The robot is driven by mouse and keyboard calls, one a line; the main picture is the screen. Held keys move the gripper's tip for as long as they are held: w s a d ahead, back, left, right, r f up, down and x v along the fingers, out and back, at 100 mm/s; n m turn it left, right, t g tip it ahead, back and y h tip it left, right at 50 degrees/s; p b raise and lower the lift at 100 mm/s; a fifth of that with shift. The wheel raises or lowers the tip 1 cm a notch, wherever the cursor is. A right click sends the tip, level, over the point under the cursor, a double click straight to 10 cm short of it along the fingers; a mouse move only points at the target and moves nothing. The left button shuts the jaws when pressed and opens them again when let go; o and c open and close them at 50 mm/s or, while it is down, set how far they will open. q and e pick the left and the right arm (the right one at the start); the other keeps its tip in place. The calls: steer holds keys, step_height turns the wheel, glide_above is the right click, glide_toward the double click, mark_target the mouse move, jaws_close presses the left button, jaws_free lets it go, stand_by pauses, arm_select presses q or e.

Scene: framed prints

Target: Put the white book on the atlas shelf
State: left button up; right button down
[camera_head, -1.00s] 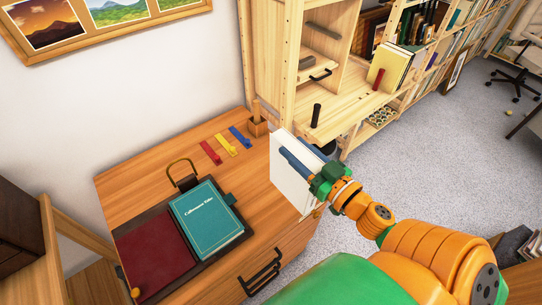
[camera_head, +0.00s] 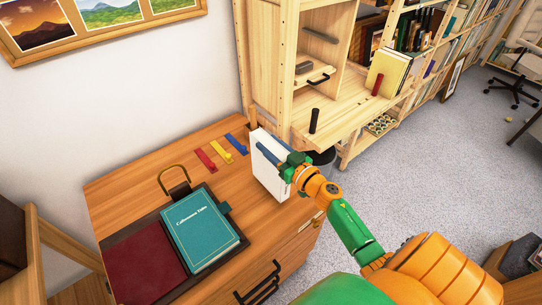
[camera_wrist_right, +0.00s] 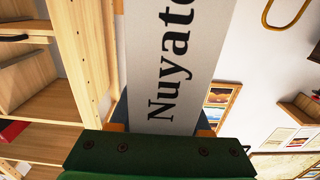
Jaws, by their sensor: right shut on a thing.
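The white book (camera_head: 267,172) is in my right gripper (camera_head: 286,163), upright above the right end of the wooden desk. In the right wrist view its pale spine (camera_wrist_right: 170,60) fills the middle, with large dark letters reading "Nuyat…" and the rest cut off. The gripper's blue fingers are closed on the book. The wooden shelf unit (camera_head: 271,60) stands just beyond the desk, with an open compartment and a flat board in front. I cannot tell which shelf is the atlas shelf. My left gripper is not in view.
A teal book (camera_head: 200,228) lies on a dark mat on the desk (camera_head: 130,190), near red, yellow and blue strips (camera_head: 222,148). A black post (camera_head: 314,120) stands on the shelf board. Pale yellow books (camera_head: 387,72) stand farther right beside a red bookend (camera_head: 377,86).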

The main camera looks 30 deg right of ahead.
mark_target(270, 166)
steer(key=shift+f+b, duration=0.35)
steer(key=shift+f, duration=0.95)
steer(key=shift+c, duration=1.8)
jaws_free()
steer(key=shift+s, duration=0.15)
